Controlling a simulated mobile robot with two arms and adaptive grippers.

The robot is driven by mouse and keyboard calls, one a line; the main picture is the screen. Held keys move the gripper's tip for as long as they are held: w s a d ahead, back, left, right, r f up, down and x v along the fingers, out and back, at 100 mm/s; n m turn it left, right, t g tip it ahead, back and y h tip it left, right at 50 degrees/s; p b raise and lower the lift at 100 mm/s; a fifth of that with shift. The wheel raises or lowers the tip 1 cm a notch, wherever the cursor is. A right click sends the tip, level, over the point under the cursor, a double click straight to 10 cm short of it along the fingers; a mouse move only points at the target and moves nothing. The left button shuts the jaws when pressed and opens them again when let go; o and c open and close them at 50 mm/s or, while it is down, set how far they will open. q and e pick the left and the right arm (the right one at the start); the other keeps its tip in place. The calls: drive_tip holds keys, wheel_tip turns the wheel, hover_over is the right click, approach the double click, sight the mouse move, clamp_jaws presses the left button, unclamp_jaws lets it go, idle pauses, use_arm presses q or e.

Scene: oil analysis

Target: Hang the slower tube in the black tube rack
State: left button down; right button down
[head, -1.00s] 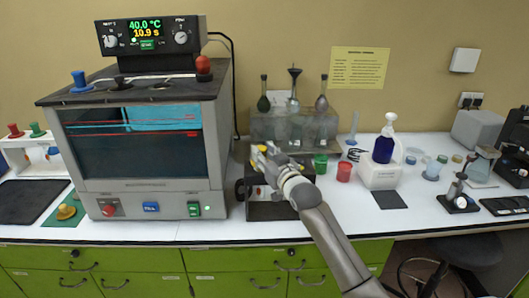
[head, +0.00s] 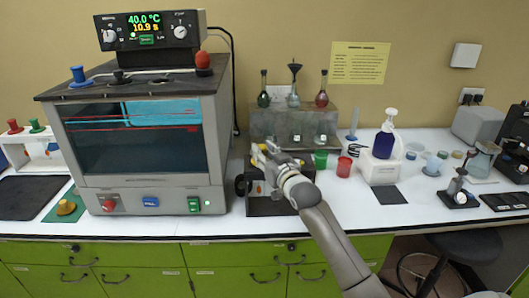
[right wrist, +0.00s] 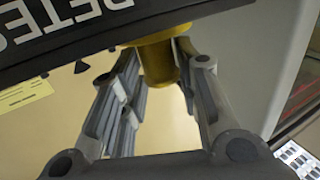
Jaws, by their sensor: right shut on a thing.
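My right gripper (head: 262,152) is over a black open-fronted stand (head: 290,205) on the bench. In the right wrist view its two fingers (right wrist: 155,50) close on a yellow cylindrical piece (right wrist: 158,62). The piece's far end is hidden behind a black panel (right wrist: 90,35) with white letters. A blue-topped stopper (head: 78,75) and a red-topped stopper (head: 204,62) stand on the lid of the grey bath (head: 140,185). I cannot tell which tube is the slower one. My left gripper is not in view.
A white rack (head: 50,165) with red and green tops stands far left. A yellow knob-like thing (head: 66,207) sits on a green mat. Green (head: 320,159) and red (head: 344,166) cups stand right of my gripper. A wash bottle (head: 385,142) stands farther right.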

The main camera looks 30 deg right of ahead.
drive_tip(key=c, duration=1)
unclamp_jaws()
drive_tip(key=shift+s, duration=0.15)
drive_tip(key=s+a, duration=0.1)
drive_tip(key=s, duration=1)
drive_tip(key=shift+s+a, duration=0.35)
